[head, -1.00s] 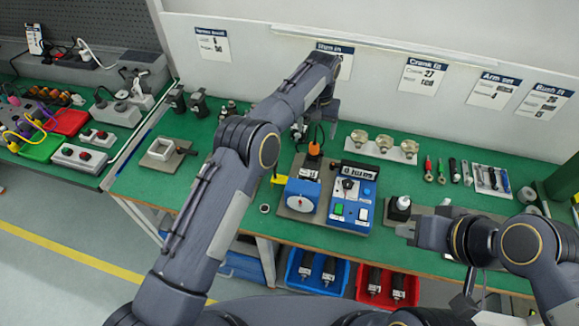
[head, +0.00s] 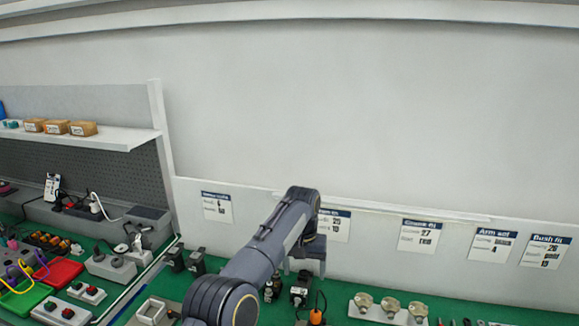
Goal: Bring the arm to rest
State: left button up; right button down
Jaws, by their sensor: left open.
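My left arm rises from the bottom of the head view and reaches up and forward over the green bench. My left gripper (head: 305,268) hangs down from its end near the back of the bench. It is open, and I see nothing between its fingers. My right gripper is out of view.
Dark parts (head: 299,291) stand on the bench below the left gripper. Several pale round parts (head: 388,307) lie to the right. A white wall panel with labels (head: 418,236) closes the back. A shelf with small boxes (head: 82,128) is at left.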

pick_arm(q)
jog(key=s+a+r+n+t+h, duration=0.1)
jog(key=s+a+r, duration=0.3)
jog(key=a+r, duration=0.65)
jog(key=s+a+r+n+t+h+b, duration=0.1)
jog(key=s+a+r+t+h, duration=0.15)
jog(key=s+a, duration=0.95)
jog(key=s+a+f+n+t, duration=0.1)
jog(key=s+f, duration=0.3)
jog(key=s, duration=0.8)
jog(key=s+a+f+n+t+b, duration=0.1)
jog(key=s+f, duration=0.4)
jog(key=s, duration=0.7)
jog(key=shift+f, duration=0.3)
jog(key=shift+s+a, duration=0.1)
